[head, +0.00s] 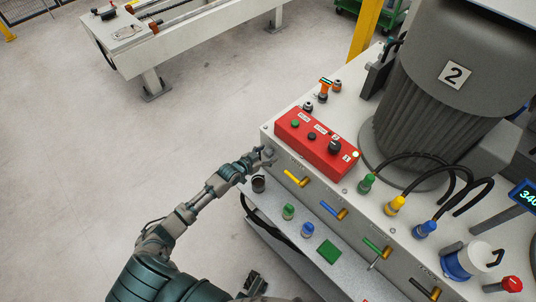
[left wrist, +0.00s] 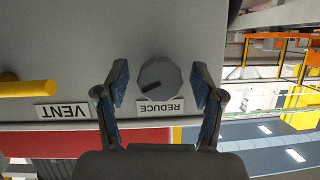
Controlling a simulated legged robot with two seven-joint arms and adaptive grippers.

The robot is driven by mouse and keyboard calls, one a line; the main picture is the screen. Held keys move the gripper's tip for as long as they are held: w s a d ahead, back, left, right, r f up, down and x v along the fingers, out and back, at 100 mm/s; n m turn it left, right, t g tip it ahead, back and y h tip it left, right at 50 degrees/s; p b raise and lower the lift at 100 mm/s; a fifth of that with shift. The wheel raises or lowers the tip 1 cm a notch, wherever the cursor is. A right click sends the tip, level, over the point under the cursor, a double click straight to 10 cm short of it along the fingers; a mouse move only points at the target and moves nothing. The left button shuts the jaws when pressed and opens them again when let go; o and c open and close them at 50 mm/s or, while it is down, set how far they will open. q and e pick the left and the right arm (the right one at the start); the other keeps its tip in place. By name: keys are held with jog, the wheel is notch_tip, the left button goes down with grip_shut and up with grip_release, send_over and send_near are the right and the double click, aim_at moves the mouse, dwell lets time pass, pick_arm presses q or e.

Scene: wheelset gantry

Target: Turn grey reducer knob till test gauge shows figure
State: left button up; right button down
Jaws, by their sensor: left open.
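The grey reducer knob (left wrist: 160,76) shows in the left wrist view on a grey panel, beside a label reading REDUCE. It has a dark pointer mark. My left gripper (left wrist: 159,84) is open, with one finger on each side of the knob and visible gaps between. In the head view my left gripper (head: 263,157) is at the left end of the machine's front face and largely hides the knob. A dark digital display (head: 526,195) at the right edge shows blue digits starting 340, partly cut off; it may be the test gauge. My right gripper is not identifiable.
Yellow (head: 296,178), blue (head: 335,210) and green (head: 377,247) levers line the front face. A red control box (head: 316,142) sits above them. Coloured couplings with black hoses and a large grey motor (head: 440,85) stand behind. Open floor lies left.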

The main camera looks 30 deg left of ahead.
pick_arm(q)
jog(key=shift+w, duration=0.15)
pick_arm(e)
jog(key=shift+r, duration=0.2)
pick_arm(q)
jog(key=shift+c, duration=0.3)
jog(key=c, duration=1.1)
jog(key=shift+f+n+h, duration=0.1)
jog(key=shift+n+h, duration=0.3)
jog(key=shift+b, duration=0.35)
jog(key=o, duration=1.2)
jog(key=shift+c, duration=0.2)
pick_arm(e)
jog(key=shift+v, duration=0.85)
